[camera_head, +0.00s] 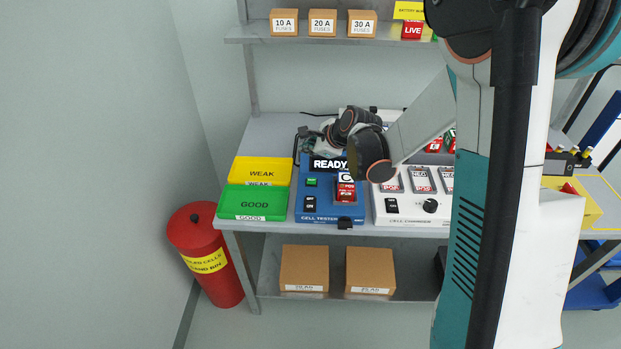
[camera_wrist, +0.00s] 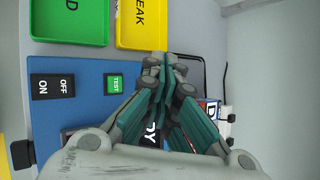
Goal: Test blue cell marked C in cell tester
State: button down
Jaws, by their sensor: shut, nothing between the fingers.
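The blue cell tester (camera_head: 326,212) stands on the bench, and its display (camera_head: 329,164) reads READY. A white tag with the letter C (camera_head: 346,177) shows at the top of its bay, above a red POS block (camera_head: 346,192). My gripper hides part of this area, and I cannot make out the blue cell's body. The green TEST button (camera_wrist: 115,84) and the OFF/ON switch (camera_wrist: 52,87) show clear of the fingers in the wrist view. My gripper (camera_wrist: 161,66) is shut and empty, above the back of the tester, apart from the button.
The green GOOD tray (camera_head: 256,203) and yellow WEAK tray (camera_head: 262,171) lie left of the tester. The white cell charger (camera_head: 408,209) is close on its right. A red bin (camera_head: 201,235) stands left of the bench. A shelf (camera_head: 300,39) with fuse boxes hangs above.

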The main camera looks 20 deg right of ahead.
aim_at(310, 182)
jog(key=shift+f, duration=0.1)
notch_tip(310, 182, down, 9)
jog(key=b, duration=0.6)
dwell(1.4)
jog(key=shift+f+b, duration=0.25)
jog(key=shift+b, duration=0.35)
jog(key=shift+f+b, duration=0.45)
dwell(0.4)
jog(key=shift+r, duration=0.15)
dwell(0.3)
jog(key=shift+r+p, duration=0.6)
jog(key=shift+r, duration=0.2)
jog(key=shift+r+p, duration=1.6)
jog(key=shift+r, duration=0.85)
